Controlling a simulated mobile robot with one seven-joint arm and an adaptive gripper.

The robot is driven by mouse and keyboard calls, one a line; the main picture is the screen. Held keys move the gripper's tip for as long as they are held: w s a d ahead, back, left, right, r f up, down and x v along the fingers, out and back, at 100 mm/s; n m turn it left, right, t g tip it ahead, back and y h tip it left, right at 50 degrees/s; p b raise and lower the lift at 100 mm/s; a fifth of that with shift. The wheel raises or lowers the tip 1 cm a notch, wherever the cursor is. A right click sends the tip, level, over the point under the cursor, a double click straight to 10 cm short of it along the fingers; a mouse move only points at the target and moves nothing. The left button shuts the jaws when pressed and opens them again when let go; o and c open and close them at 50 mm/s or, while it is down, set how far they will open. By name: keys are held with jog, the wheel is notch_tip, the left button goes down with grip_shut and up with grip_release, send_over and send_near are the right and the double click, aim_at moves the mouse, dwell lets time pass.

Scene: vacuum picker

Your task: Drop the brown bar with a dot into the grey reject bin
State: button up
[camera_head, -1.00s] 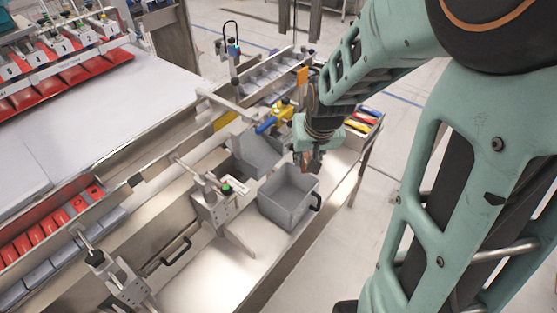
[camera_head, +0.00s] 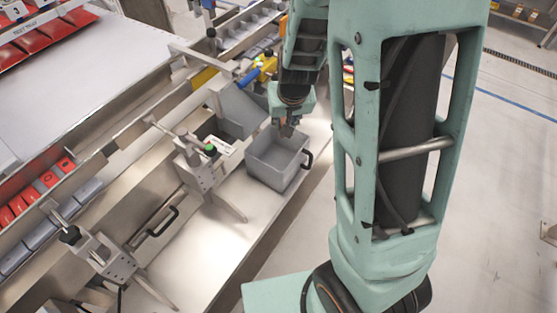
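The grey bin (camera_head: 276,172) stands on the metal bench, open at the top, with a black handle on its right side. Its inside looks empty from here, though part of the floor is hidden. My gripper (camera_head: 287,131) points down over the far rim of the bin. Its fingers are small and dark in the head view, and I cannot tell whether they are open or shut. A small brownish patch shows at the fingers, but I cannot tell whether it is the brown bar. No dot is visible, and I cannot make out the bar elsewhere.
A grey chute (camera_head: 239,110) stands just left of the bin. A metal fixture with a green button (camera_head: 210,150) is closer. Red packs (camera_head: 32,194) lie in a rack at the left. The bench (camera_head: 205,235) is clear in front of the bin.

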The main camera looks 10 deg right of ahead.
notch_tip(320, 180, down, 4)
jog(key=b, duration=0.3)
jog(key=shift+f, duration=0.1)
jog(key=o, duration=1.2)
jog(key=shift+c, duration=0.2)
jog(key=v, duration=0.7)
jog(key=shift+r, duration=0.3)
jog(key=shift+s, duration=0.1)
